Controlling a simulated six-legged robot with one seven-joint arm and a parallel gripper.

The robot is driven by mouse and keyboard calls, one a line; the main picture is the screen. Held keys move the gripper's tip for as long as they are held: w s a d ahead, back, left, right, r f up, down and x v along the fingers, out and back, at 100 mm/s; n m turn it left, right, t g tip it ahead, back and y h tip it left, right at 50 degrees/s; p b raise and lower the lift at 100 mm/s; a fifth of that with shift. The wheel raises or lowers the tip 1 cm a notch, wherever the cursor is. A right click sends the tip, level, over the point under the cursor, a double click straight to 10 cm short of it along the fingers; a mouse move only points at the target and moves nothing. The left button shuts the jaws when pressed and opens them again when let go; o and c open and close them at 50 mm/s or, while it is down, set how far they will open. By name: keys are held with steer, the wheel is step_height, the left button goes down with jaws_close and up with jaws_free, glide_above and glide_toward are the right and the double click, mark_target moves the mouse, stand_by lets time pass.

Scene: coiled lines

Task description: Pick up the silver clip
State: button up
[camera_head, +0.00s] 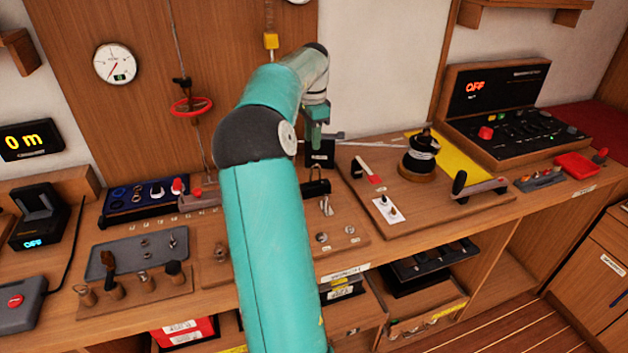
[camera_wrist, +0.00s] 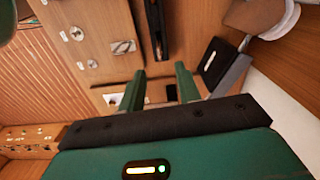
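My gripper (camera_wrist: 159,70) is open in the wrist view, with two green fingers apart and nothing seen between them. In the head view my gripper (camera_head: 316,125) hangs above the back of the bench, beside a dark box. A small silver piece, which may be the silver clip (camera_head: 326,206), stands on the wooden board right of my arm. A silver piece on a board (camera_wrist: 123,47) also shows in the wrist view, left of the fingers and apart from them. I cannot tell for sure that either is the clip.
A black handle-like bar (camera_head: 315,187) stands on the board near the silver piece. A black spool (camera_head: 421,155) sits to the right. A grey tray (camera_head: 112,268) with small metal parts lies left. A control panel (camera_head: 500,110) stands at the back right.

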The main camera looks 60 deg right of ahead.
mark_target(311, 171)
step_height(311, 171, down, 9)
steer(key=shift+r, duration=0.15)
step_height(311, 171, down, 5)
steer(key=shift+w+a+f, duration=0.1)
steer(key=shift+a, duration=0.05)
jaws_close()
